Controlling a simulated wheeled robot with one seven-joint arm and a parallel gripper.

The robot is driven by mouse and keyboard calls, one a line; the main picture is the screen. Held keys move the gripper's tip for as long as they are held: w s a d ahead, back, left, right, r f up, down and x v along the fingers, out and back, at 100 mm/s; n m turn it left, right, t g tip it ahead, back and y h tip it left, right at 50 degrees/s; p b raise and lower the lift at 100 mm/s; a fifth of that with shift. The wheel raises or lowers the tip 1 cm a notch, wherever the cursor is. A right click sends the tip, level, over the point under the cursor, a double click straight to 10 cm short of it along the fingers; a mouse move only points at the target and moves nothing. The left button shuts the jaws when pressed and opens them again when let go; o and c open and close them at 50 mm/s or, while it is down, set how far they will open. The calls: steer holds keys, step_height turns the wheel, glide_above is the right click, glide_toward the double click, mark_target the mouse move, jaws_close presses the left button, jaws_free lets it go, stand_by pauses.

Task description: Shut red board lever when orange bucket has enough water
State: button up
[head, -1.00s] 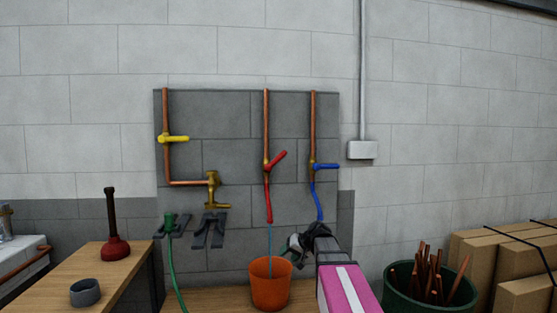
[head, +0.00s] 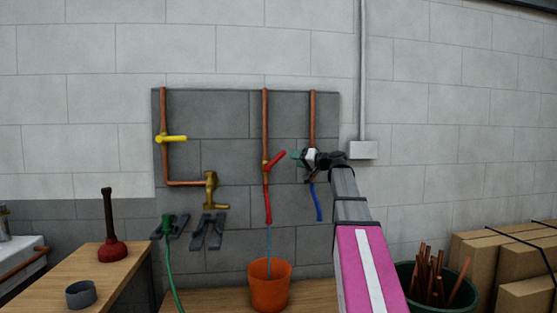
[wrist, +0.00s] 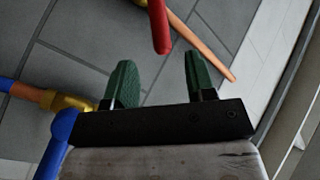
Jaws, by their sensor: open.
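The red lever (head: 276,160) is on the middle copper pipe of the grey board and slants up to the right. In the wrist view, its red end (wrist: 159,27) shows just beyond and between my fingertips. A stream of water (head: 268,238) runs from the red hose (head: 267,206) into the orange bucket (head: 270,286) on the wooden bench. The water level inside the bucket cannot be seen. My gripper (head: 298,157) is open and empty, right of the red lever; its green fingers (wrist: 158,80) also show in the wrist view.
A blue hose (head: 317,201) hangs below my gripper, which hides the blue lever in the head view. A yellow lever (head: 172,139) and brass tap (head: 211,188) are at left. A green bin of pipes (head: 407,285) and cardboard boxes (head: 485,256) stand at right.

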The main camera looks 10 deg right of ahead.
mark_target(281, 158)
steer(key=x, duration=1)
steer(key=shift+f, duration=0.1)
jaws_close()
